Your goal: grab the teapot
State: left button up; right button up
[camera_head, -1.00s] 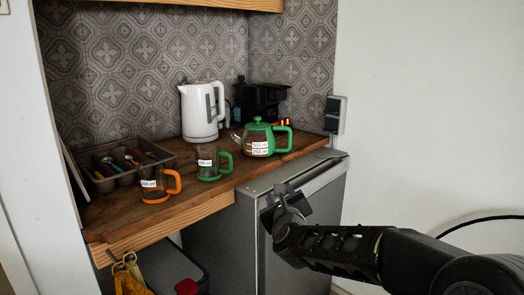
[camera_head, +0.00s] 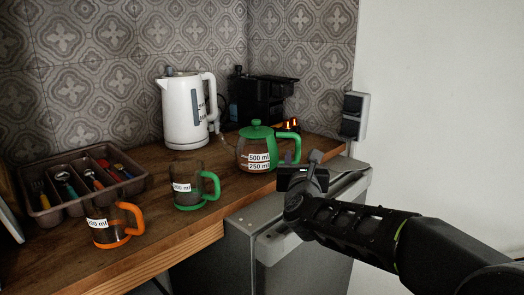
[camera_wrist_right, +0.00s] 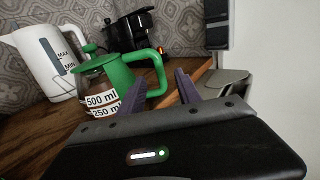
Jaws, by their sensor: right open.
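The teapot (camera_head: 257,150) has a green lid and green handle, a clear body with dark contents, and labels reading 500 ml and 250 ml. It stands upright on the wooden counter, its handle toward the right. It also shows in the right wrist view (camera_wrist_right: 104,86). My right gripper (camera_head: 304,163) is open and empty, to the right of and nearer than the teapot, above the grey cabinet. In the right wrist view its two fingers (camera_wrist_right: 160,90) point toward the handle (camera_wrist_right: 151,60), with the left finger overlapping the teapot's lower right side. My left gripper is not in view.
A white kettle (camera_head: 185,112) and a black coffee machine (camera_head: 268,97) stand behind the teapot. A green-handled mug (camera_head: 188,184), an orange-handled mug (camera_head: 108,224) and a cutlery tray (camera_head: 35,207) are to the left. The grey cabinet (camera_head: 245,224) stands below the counter's right end.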

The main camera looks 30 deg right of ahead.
aim_at(298, 147)
jog(key=shift+x, duration=1.35)
jog(key=shift+p+x, duration=0.45)
jog(key=shift+x, duration=2.15)
jog(key=shift+c, duration=0.6)
grip_shut()
jog(key=shift+r, duration=0.15)
